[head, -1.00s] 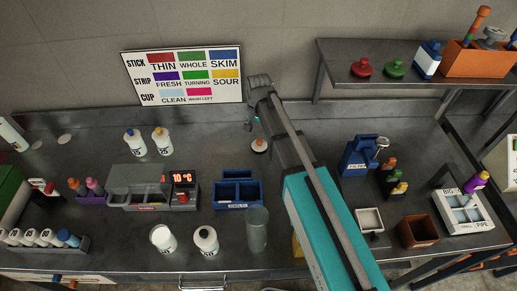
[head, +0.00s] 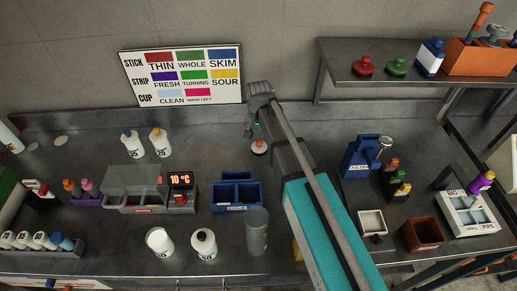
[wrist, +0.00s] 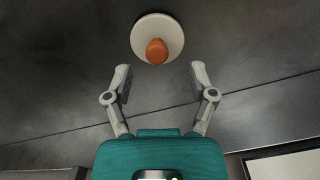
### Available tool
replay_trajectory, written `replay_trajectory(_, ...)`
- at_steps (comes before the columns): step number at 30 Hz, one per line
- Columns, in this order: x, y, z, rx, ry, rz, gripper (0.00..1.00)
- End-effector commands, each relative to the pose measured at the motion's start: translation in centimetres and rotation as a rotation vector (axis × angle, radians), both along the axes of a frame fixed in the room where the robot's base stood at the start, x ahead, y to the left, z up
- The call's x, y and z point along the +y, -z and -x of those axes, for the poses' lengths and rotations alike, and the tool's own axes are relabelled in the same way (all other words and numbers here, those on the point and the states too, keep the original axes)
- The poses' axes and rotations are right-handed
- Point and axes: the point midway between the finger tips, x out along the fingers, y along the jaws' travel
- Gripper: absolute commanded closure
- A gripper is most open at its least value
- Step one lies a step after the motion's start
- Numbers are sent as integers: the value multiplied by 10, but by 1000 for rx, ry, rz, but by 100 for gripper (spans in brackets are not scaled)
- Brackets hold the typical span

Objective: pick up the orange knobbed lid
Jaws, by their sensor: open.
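The orange knobbed lid (head: 259,147) is a white disc with an orange knob, lying on the grey bench behind the blue divided box. In the wrist view the lid (wrist: 157,38) shows at the top centre, its orange knob towards me. My gripper (wrist: 160,72) is open and empty, its two fingers spread below the lid in that view, not around it. In the head view my gripper (head: 254,130) points down just above and behind the lid, its fingers small and partly unclear.
The blue box (head: 237,190) and a clear beaker (head: 257,231) stand in front of the lid. Two white bottles (head: 160,143) stand to the left. A sign (head: 183,77) leans on the wall behind. A shelf (head: 430,80) overhangs at right. Bench around the lid is clear.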

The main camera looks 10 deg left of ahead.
Motion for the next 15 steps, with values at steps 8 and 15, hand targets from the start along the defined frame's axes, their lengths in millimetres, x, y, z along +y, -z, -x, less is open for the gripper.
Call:
replay_trajectory(8, -3, 26, 2, 0, 0, 0, 28)
replay_trajectory(15, -2, 36, 2, 0, -1, 0, 28)
